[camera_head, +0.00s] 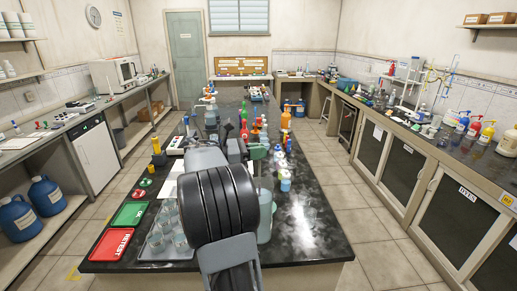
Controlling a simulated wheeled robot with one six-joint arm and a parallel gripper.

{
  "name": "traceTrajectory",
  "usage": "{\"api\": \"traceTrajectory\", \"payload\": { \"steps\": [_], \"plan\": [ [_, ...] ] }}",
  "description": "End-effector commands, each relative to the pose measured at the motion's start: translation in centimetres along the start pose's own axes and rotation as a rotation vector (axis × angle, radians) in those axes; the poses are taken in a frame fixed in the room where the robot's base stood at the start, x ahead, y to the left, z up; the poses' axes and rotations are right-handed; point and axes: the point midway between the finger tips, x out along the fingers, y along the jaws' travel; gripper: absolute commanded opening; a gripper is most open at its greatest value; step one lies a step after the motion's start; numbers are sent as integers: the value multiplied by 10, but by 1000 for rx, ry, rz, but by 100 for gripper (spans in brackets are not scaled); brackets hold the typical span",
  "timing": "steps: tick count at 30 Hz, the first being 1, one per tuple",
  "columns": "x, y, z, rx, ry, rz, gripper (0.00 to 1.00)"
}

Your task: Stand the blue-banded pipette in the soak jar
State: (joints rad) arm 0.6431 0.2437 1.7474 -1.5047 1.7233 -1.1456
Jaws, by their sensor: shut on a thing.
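My arm fills the middle of the view, and its large black joint hides much of the bench. My gripper (237,140) shows only in part beyond it, above the black bench. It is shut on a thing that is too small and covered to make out. I cannot pick out the blue-banded pipette or its band. A tall, clear, pale greenish jar (265,222) stands upright on the bench just right of my arm and looks like the soak jar. Its left side is hidden by my arm. A green piece (257,151) shows above it; I cannot tell whether they touch.
A tray (150,252) of glass beakers, a red RETEST mat (112,245) and a green mat (130,214) lie left of my arm. Several bottles, including a small white-and-blue one (285,182), stand behind the jar. The bench's front right (318,235) is clear.

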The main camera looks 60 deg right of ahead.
Motion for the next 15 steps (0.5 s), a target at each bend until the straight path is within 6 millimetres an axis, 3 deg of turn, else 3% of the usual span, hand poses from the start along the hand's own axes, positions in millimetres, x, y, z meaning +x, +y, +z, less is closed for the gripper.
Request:
{"api": "traceTrajectory", "payload": {
  "steps": [15],
  "plan": [
    [0,0,-33,0,0,0,0]
  ]
}}
